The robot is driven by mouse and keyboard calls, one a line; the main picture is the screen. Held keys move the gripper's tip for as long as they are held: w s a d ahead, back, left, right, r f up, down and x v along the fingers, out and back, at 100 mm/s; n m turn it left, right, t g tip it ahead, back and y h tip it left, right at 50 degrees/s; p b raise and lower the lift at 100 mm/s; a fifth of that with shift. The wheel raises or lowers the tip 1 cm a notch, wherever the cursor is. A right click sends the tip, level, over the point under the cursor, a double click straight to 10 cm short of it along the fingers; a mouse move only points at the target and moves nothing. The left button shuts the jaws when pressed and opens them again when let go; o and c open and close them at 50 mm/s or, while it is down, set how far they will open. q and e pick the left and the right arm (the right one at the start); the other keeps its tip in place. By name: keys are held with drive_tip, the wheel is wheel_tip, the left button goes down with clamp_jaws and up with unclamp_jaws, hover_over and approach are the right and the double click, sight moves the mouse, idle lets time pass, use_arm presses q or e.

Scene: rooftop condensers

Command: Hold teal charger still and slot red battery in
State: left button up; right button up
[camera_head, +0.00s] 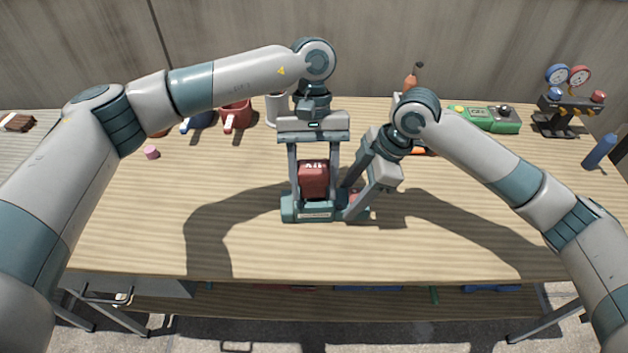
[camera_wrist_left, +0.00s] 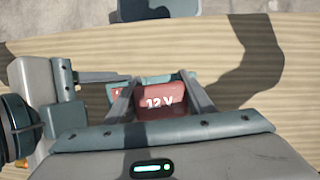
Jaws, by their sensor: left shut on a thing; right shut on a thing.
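The teal charger (camera_head: 293,210) sits on the wooden table near its middle. The red battery (camera_head: 313,180) is upright at the charger, and its lower end is hidden, so I cannot tell how deep it sits. My left gripper (camera_head: 313,188) points down from above and is shut on the battery, one finger on each side. The left wrist view shows the battery (camera_wrist_left: 160,101) with "12 V" on it between the fingers, and part of the charger (camera_wrist_left: 155,80) beyond. My right gripper (camera_head: 354,203) comes in slanted from the right and is shut on the charger's right end.
A green device (camera_head: 484,118), a gauge manifold (camera_head: 562,104) and a blue bottle (camera_head: 600,151) are at the right. The table front is clear.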

use_arm(q)
drive_tip(key=shift+f, duration=0.85)
idle(0.8)
drive_tip(key=o, duration=1.3)
drive_tip(key=v, duration=1.2)
use_arm(e)
drive_tip(key=o, duration=1.4)
drive_tip(key=shift+c, duration=0.2)
drive_tip(key=shift+r, duration=0.1)
use_arm(q)
wheel_tip(320, 180, up, 9)
drive_tip(key=p, duration=0.8)
drive_tip(key=shift+f+p, duration=0.15)
drive_tip(key=shift+p, duration=0.2)
use_arm(e)
drive_tip(key=v, duration=0.9)
